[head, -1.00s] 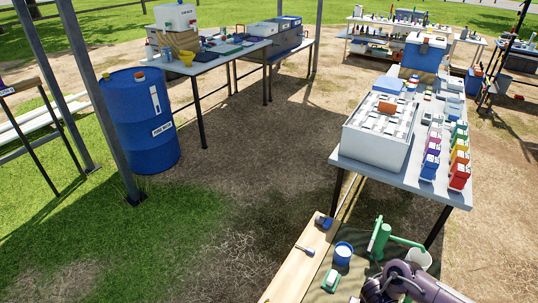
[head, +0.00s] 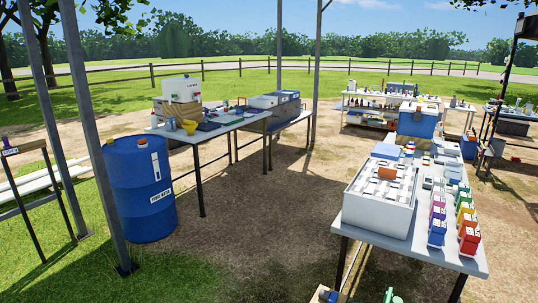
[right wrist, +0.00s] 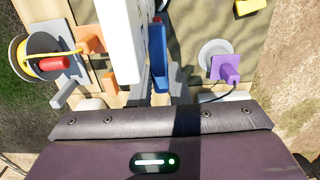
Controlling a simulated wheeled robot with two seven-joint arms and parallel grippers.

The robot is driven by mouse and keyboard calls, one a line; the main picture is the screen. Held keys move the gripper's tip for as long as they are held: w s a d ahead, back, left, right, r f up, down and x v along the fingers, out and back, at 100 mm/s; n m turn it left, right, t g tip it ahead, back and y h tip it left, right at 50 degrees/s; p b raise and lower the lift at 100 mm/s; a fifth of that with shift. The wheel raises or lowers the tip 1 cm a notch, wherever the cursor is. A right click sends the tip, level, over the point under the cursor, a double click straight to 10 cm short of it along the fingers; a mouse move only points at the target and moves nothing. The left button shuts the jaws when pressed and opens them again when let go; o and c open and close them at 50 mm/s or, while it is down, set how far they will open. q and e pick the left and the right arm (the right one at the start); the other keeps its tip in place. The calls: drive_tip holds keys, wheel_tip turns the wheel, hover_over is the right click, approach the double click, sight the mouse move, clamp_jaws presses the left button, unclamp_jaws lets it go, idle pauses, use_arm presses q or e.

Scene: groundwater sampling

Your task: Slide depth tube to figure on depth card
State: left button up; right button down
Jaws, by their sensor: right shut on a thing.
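In the right wrist view, my right gripper (right wrist: 160,90) is shut on a narrow blue piece (right wrist: 158,58). A tall white panel (right wrist: 121,38) stands close beside the blue piece on its left and runs out of the top of the view. I cannot tell which of these is the depth tube, and no figures on a depth card can be read. My left gripper shows in neither view now.
In the right wrist view, a reel with a yellow line (right wrist: 40,55) is at left and a purple block (right wrist: 226,68) at right. In the head view, a blue drum (head: 140,190) stands at left; a white box (head: 379,205) sits on the right table. The ground between is clear.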

drive_tip(key=shift+r+p, duration=2.4)
drive_tip(key=shift+r, duration=0.2)
drive_tip(key=shift+f, duration=0.1)
drive_tip(key=c, duration=1.3)
unclamp_jaws()
wheel_tip(320, 180, up, 8)
drive_tip(key=shift+f, duration=0.1)
